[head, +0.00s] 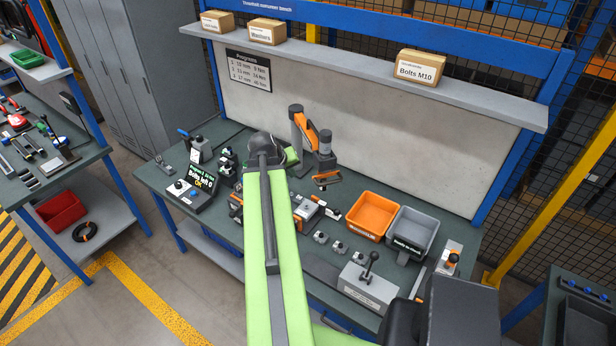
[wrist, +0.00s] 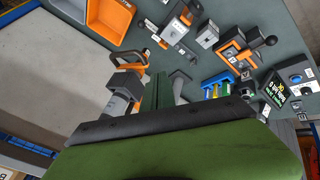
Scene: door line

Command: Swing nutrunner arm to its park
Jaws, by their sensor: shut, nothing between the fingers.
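The nutrunner arm (head: 311,132) stands at the back of the bench. It has a grey post, an orange link and a grey tool hanging at its right end, with an orange handle low down. In the wrist view its grey tool body and orange handle (wrist: 127,60) are left of my gripper (wrist: 163,82). My gripper's green fingers are together with nothing between them. They are close beside the tool; I cannot tell whether they touch it. In the head view my green arm hides most of my gripper. I cannot make out which spot is the park.
An orange bin (head: 371,216) and a grey bin (head: 411,235) stand right of the nutrunner. A lever box (head: 369,288) is at the front edge. A display unit (head: 195,190) sits at the left. Small fixtures crowd the bench middle. A shelf (head: 380,62) with cartons hangs above.

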